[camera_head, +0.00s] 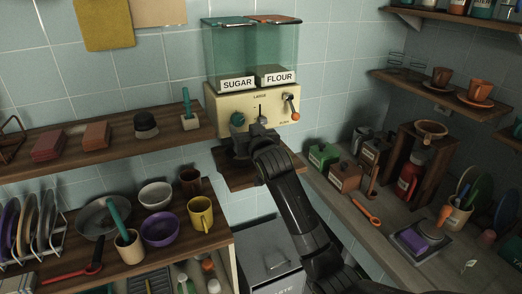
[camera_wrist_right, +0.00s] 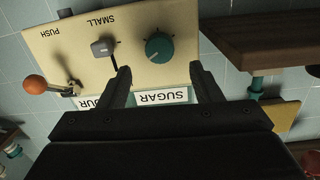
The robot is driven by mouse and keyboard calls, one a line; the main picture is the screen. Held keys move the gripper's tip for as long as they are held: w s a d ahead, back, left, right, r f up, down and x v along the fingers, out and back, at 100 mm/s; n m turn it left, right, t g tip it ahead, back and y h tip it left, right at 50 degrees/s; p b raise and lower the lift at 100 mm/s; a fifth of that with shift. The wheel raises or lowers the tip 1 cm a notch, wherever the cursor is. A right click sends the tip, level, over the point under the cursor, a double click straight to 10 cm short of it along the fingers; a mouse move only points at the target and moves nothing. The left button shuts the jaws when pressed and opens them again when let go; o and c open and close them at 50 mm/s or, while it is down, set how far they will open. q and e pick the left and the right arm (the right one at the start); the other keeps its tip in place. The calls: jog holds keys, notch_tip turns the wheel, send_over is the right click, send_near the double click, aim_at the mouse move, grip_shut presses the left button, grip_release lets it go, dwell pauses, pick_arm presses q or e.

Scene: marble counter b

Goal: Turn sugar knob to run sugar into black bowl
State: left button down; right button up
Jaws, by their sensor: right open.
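The cream dispenser (camera_head: 270,117) has two clear bins labelled SUGAR and FLOUR. The teal sugar knob (camera_head: 238,119) is on the left of its front panel. In the wrist view, which is upside down, the teal knob (camera_wrist_right: 159,47) lies just beyond the fingertips, roughly centred in the gap. My right gripper (camera_wrist_right: 158,69) is open and empty. In the head view my right gripper (camera_head: 242,142) is dark, just below the knob, in front of the panel. It hides part of the small shelf under the dispenser. I cannot make out a black bowl. My left gripper is not in view.
An orange-knobbed lever (camera_head: 291,105) is at the panel's right, and a grey switch (camera_wrist_right: 103,47) in its middle. A wooden shelf (camera_head: 75,152) ends left of the dispenser. Bowls and a yellow mug (camera_head: 201,214) stand lower left; canisters (camera_head: 346,176) stand right.

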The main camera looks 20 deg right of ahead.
jog(key=s+b, duration=0.1)
jog(key=s, duration=1)
jog(key=shift+s+r+b, duration=0.15)
jog(key=shift+r+b, duration=0.2)
jog(key=shift+b, duration=0.05)
jog(key=w+d+f+g, duration=0.1)
jog(key=d+f+g, duration=0.1)
jog(key=f, duration=1)
jog(key=d+f+g, duration=0.1)
jog(key=f+g, duration=0.2)
jog(key=f, duration=1)
jog(key=s+d+f+g, duration=0.1)
jog(key=s+f, duration=0.3)
jog(key=f, duration=0.3)
jog(key=s+d+f+g+h, duration=0.1)
jog(key=s+f, duration=0.2)
jog(key=f, duration=0.5)
jog(key=s+d+f+g, duration=0.1)
jog(key=s+f+g, duration=0.1)
jog(key=s+f, duration=0.35)
jog(key=s+f+g, duration=0.2)
jog(key=s+f, duration=0.6)
jog(key=s, duration=0.6)
jog(key=s+d+f+g, duration=0.1)
jog(key=s+f+g, duration=0.1)
jog(key=s+f, duration=0.7)
jog(key=s+d+f+g, duration=0.1)
jog(key=s+f+g, duration=0.2)
jog(key=s+f, duration=0.6)
jog(key=s, duration=1)
